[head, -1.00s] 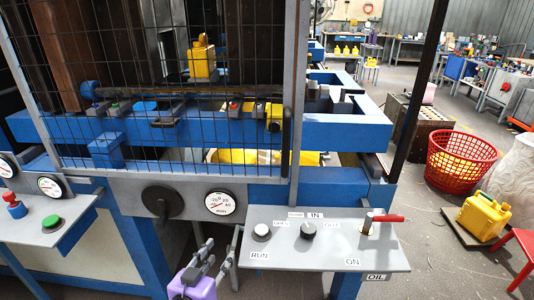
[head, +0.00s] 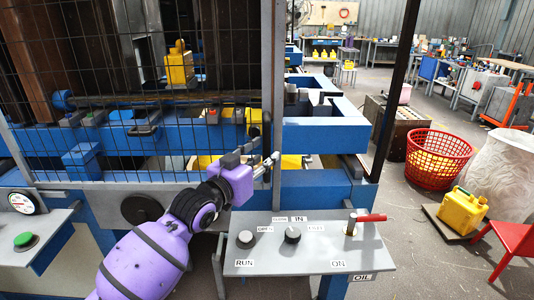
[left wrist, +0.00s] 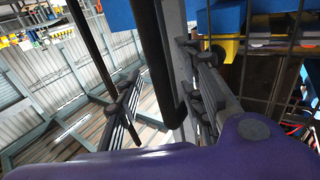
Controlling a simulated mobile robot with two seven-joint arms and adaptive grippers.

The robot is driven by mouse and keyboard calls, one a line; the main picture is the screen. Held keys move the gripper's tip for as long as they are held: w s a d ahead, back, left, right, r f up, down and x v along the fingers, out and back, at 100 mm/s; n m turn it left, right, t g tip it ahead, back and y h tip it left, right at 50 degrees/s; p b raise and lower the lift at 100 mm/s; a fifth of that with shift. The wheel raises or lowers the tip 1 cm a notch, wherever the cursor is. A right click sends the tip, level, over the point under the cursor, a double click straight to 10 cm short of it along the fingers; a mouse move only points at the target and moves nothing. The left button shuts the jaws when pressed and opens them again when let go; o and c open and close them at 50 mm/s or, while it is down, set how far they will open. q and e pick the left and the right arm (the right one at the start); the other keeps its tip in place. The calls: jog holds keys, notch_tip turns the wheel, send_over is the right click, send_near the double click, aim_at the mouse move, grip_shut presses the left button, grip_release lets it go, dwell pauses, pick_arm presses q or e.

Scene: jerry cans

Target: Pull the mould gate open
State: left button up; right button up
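The mould gate is a wire-mesh panel with a grey frame upright (head: 279,90), standing across the front of the blue machine. Its black vertical handle (head: 266,130) is near the right edge. My left gripper (head: 268,168) is at the handle's lower end. In the left wrist view the gripper (left wrist: 165,105) is open, its fingers wide apart. The black handle (left wrist: 162,60) runs between them, nearer the right finger, with a clear gap to the left finger. I cannot tell whether the right finger touches the handle or frame. My right gripper is out of view.
A control panel (head: 320,262) with knobs and a red-handled lever (head: 370,217) lies below and right of my left arm. A yellow jerry can (head: 178,65) is behind the mesh. A red basket (head: 437,160) and another yellow can (head: 463,212) stand on the floor at right.

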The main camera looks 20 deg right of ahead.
pick_arm(q)
jog(key=shift+x, duration=1.15)
grip_shut()
